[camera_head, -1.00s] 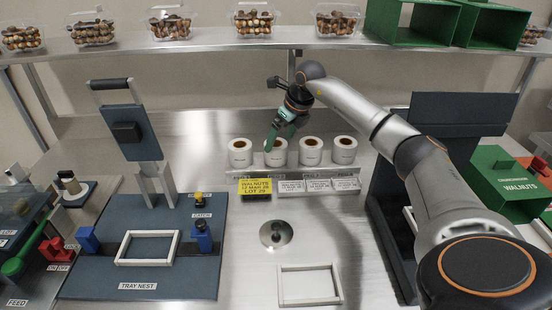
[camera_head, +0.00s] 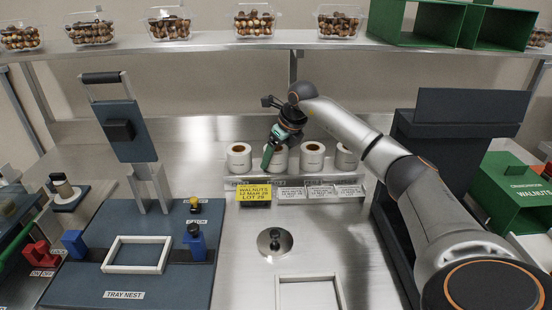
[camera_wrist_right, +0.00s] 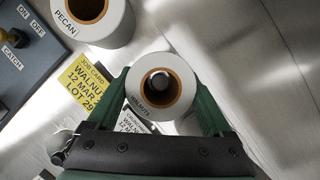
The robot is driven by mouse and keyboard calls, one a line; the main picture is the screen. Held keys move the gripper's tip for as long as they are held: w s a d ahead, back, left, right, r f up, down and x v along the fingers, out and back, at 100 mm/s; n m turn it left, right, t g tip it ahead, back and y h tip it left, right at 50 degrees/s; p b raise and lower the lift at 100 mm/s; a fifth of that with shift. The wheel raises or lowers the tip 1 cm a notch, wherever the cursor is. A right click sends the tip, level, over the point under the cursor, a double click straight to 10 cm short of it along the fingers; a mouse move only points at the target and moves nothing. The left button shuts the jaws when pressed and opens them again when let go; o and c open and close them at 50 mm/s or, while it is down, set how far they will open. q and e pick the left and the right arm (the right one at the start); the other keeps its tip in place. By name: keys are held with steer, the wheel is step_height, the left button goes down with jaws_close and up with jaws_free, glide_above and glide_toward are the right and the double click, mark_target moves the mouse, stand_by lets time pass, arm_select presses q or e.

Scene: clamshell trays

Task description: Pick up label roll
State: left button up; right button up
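Several white label rolls with brown cores stand in a row on a rack at the back of the bench. The second roll from the left (camera_head: 282,161) is partly hidden by my right gripper (camera_head: 271,156). In the right wrist view this roll (camera_wrist_right: 134,88) reads WALNUTS, with a dark peg in its core. The green fingers of my right gripper (camera_wrist_right: 160,112) are apart, one on each side of this roll. A firm grip does not show. The roll beside it (camera_wrist_right: 118,22) reads PECAN. My left gripper is not in view.
A yellow job card (camera_head: 255,194) reading WALNUTS stands before the rolls, with white cards to its right. The tray nest (camera_head: 120,287) is at the left. A dark stand (camera_head: 462,105) and green box (camera_head: 515,190) are at the right. A shelf (camera_head: 330,39) runs above.

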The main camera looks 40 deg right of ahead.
steer(key=c, duration=0.9)
steer(key=shift+r, duration=0.15)
steer(key=shift+c, duration=0.2)
steer(key=shift+r, duration=0.2)
step_height(320, 180, up, 2)
steer(key=shift+r, duration=0.1)
steer(key=s+a+r+b, duration=0.1)
steer(key=s+a+r, duration=0.9)
